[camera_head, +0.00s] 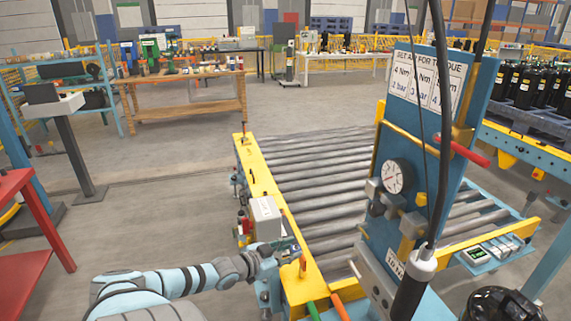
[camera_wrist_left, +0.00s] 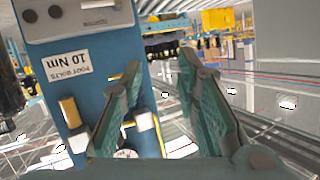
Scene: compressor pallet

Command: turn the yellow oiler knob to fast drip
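A blue tool panel (camera_head: 440,140) stands over the roller conveyor and carries a round pressure gauge (camera_head: 392,176). A small yellow part (camera_head: 421,199) sits right of the gauge, and a yellow block (camera_head: 407,246) is lower down. I cannot tell which of these is the oiler knob, and its setting is unreadable. My left gripper (camera_head: 288,246) is left of the panel, over the conveyor's yellow side rail, apart from both parts. In the left wrist view my gripper (camera_wrist_left: 160,60) has its fingers spread with nothing between them. A yellow part (camera_wrist_left: 72,112) shows beside the left finger there. My right gripper is out of view.
A black hose and tool (camera_head: 412,290) hang in front of the panel. A red handle (camera_head: 465,152) juts out right. The rollers (camera_head: 320,170) are bare.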

